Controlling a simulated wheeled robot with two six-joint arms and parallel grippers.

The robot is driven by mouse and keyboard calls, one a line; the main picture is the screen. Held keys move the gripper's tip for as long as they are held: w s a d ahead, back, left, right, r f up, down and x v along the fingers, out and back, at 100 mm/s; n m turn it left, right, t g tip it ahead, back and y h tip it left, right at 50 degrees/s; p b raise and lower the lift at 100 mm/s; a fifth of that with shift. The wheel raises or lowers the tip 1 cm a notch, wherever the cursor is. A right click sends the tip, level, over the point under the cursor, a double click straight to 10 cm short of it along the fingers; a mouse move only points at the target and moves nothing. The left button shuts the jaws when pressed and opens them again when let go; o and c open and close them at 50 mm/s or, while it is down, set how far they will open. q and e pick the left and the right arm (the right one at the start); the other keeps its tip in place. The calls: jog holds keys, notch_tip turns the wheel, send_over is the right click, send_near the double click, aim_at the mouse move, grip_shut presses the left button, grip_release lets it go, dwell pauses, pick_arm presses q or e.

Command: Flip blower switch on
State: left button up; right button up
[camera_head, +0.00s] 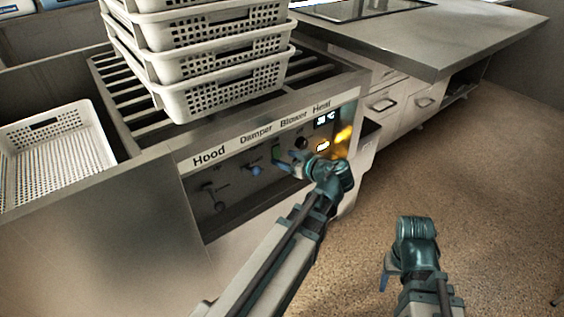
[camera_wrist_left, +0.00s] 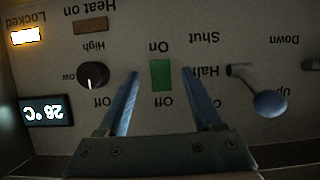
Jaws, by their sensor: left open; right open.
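The blower switch is a green rocker (camera_wrist_left: 161,75) on the control panel, which shows upside down in the left wrist view, with "On" and "Off" printed at its two ends. Its green also shows in the head view (camera_head: 276,153), below the "Blower" label. My left gripper (camera_head: 284,164) is open in front of the panel, with one blue finger on each side of the switch in the wrist view. I cannot tell whether a finger touches the panel. My right gripper (camera_head: 385,274) is open and empty, low above the floor at the right.
A black knob (camera_wrist_left: 93,74) and a lever with a blue ball (camera_wrist_left: 268,103) flank the switch. A display (camera_wrist_left: 47,112) reads 28 °C, and the "Locked" lamp (camera_wrist_left: 25,36) is lit. Stacked white baskets (camera_head: 225,90) stand on the rack above. Open floor lies at the right.

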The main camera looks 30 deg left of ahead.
aim_at(276, 152)
pick_arm(q)
jog(key=shift+x, duration=1.1)
